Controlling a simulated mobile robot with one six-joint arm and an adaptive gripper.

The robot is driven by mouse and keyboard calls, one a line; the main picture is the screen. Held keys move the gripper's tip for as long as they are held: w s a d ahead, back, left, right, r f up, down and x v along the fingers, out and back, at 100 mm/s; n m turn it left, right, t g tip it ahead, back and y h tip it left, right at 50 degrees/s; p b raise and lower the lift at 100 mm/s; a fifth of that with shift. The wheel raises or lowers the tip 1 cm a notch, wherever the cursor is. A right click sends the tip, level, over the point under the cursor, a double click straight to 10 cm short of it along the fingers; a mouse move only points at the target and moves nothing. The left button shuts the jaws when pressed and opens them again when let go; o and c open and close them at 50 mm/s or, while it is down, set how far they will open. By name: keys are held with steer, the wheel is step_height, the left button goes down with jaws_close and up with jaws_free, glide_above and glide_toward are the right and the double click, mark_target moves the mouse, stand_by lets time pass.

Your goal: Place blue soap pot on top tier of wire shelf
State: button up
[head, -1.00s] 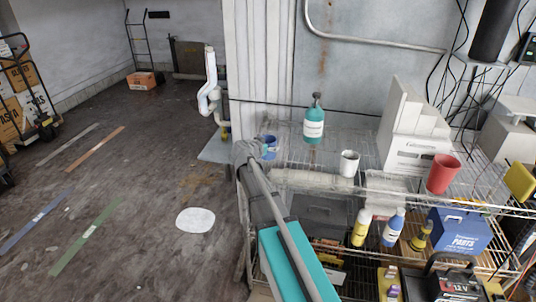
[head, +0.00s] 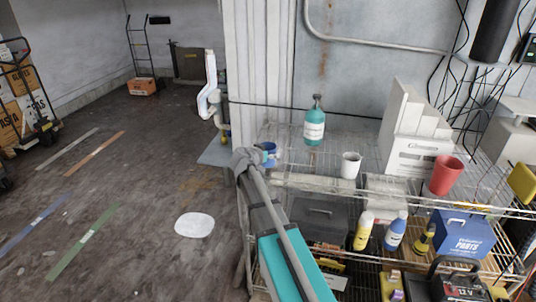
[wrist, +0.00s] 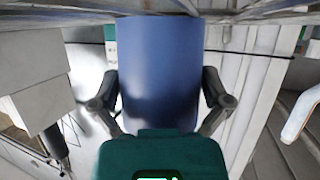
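The blue soap pot (head: 268,151) is at the left end of the wire shelf's top tier (head: 345,128), partly hidden by my arm in the head view. In the wrist view the blue pot (wrist: 158,68) fills the middle, with a finger of my gripper (wrist: 160,98) against each side. My gripper (head: 252,155) is shut on the pot. Whether the pot's base touches the wires cannot be told.
A teal pump bottle (head: 314,122), a white cup (head: 350,165), a red cup (head: 445,175) and a white box (head: 420,150) stand on the top tier. Bare wire shows between them. Bottles and a blue parts box (head: 463,232) are on the tier below.

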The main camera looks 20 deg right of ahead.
stand_by(0.4)
steer(key=p+v, duration=0.5)
steer(key=v, duration=0.9)
steer(key=shift+p, duration=0.3)
steer(key=shift+d, duration=0.1)
steer(key=s+a+f+n+g+y, duration=0.3)
steer(key=s+f+n+g+y, duration=0.1)
steer(key=s, duration=0.6)
steer(key=s+a+f+n+g+y, duration=0.4)
steer(key=s+f+n+y, duration=0.1)
steer(key=s, duration=0.6)
step_height(320, 180, down, 2)
steer(key=shift+a+f+n+y, duration=0.15)
steer(key=shift+f+n+y, duration=0.2)
steer(key=shift+y, duration=0.45)
steer(key=shift+r, duration=0.1)
